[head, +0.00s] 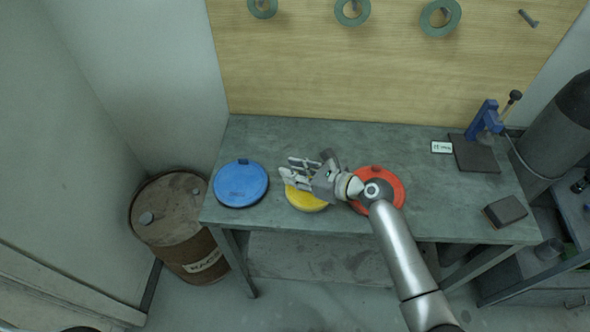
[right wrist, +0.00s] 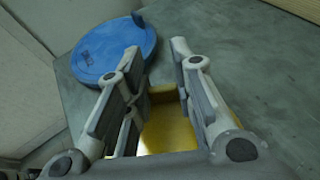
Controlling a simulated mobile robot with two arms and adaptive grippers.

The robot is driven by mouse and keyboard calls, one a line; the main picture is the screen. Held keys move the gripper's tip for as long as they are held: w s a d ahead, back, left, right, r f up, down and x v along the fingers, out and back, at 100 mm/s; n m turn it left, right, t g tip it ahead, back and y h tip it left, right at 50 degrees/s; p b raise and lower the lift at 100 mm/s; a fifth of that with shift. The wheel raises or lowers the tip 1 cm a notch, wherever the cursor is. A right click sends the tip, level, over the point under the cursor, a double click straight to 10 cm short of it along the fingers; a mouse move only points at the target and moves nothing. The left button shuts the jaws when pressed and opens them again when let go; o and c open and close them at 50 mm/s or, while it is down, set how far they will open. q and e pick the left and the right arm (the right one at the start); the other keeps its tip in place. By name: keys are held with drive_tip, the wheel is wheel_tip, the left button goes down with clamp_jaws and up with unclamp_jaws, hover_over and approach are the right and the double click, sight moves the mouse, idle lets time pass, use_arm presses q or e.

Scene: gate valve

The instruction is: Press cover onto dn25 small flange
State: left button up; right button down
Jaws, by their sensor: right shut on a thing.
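A round yellow cover (head: 306,201) lies on the workbench, partly hidden under my right gripper (head: 290,169). In the right wrist view, yellow (right wrist: 166,132) shows between and below the fingers of the right gripper (right wrist: 155,62). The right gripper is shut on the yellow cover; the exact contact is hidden. A blue round cover (head: 241,184) with a small tab lies to the left; it also shows in the right wrist view (right wrist: 112,50). A red round cover (head: 394,188) lies to the right, partly behind my right arm. My left gripper is not in view.
The grey workbench (head: 270,137) is clear along the back. At its right are a blue stand (head: 484,120), a small white label (head: 441,147) and a dark block (head: 505,211). A rusty barrel (head: 172,216) stands left of the bench. Green rings (head: 440,18) hang on the wall.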

drive_tip(key=shift+f+p, duration=0.4)
drive_tip(key=shift+p, duration=0.25)
idle(1.8)
drive_tip(key=c, duration=1.2)
unclamp_jaws()
drive_tip(key=shift+o, duration=0.2)
drive_tip(key=v, duration=1.2)
